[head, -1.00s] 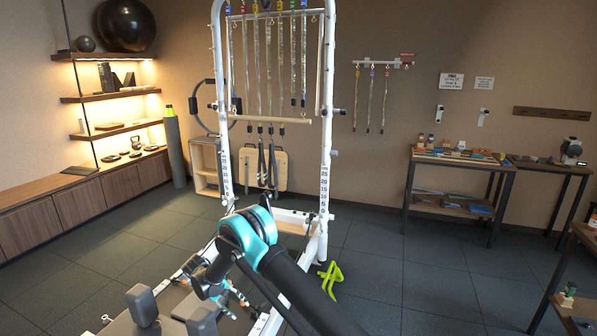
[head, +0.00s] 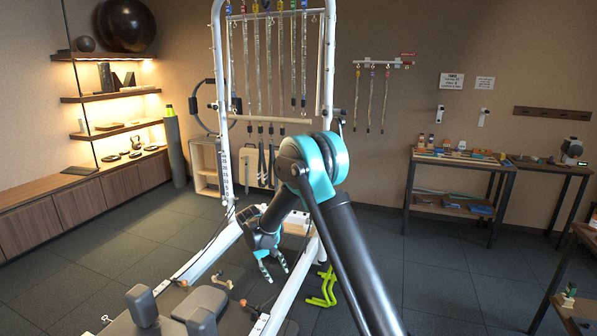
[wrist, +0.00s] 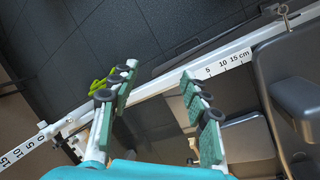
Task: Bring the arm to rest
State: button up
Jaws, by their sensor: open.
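My arm rises from the bottom right of the head view, bends at a teal elbow, and reaches forward and down over the reformer. My gripper (head: 273,270) hangs above the reformer's bed, beside the white right-hand rail (head: 290,287). Its two green-padded fingers are spread apart with nothing between them. In the wrist view the open gripper (wrist: 157,100) shows the white rail with its centimetre scale (wrist: 225,65) beyond the fingers. It cannot be told how far the fingertips are from the rail.
The white tower frame (head: 328,70) stands close ahead, with springs and a wooden bar (head: 270,119). Dark shoulder rests (head: 142,305) stand on the carriage. A lime-green stand (head: 323,288) is on the floor right of the rail. Open floor lies towards the side table (head: 455,160).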

jog(key=s+d+r+m+t+y, duration=0.1)
jog(key=s+d+r, duration=0.4)
jog(key=d, duration=0.4)
jog(key=s+d+r+m+y, duration=0.1)
jog(key=s+d+r+y, duration=0.1)
jog(key=s+d+r, duration=0.5)
jog(key=s+d+f+m+t, duration=0.1)
jog(key=s+d, duration=0.4)
jog(key=s, duration=0.3)
jog(key=s+d+f+m+t+y, duration=0.1)
jog(key=s+d+m, duration=0.1)
jog(key=s+d, duration=0.4)
jog(key=s, duration=0.3)
jog(key=shift+d+t, duration=0.2)
jog(key=shift+t, duration=0.1)
jog(key=shift+f, duration=0.1)
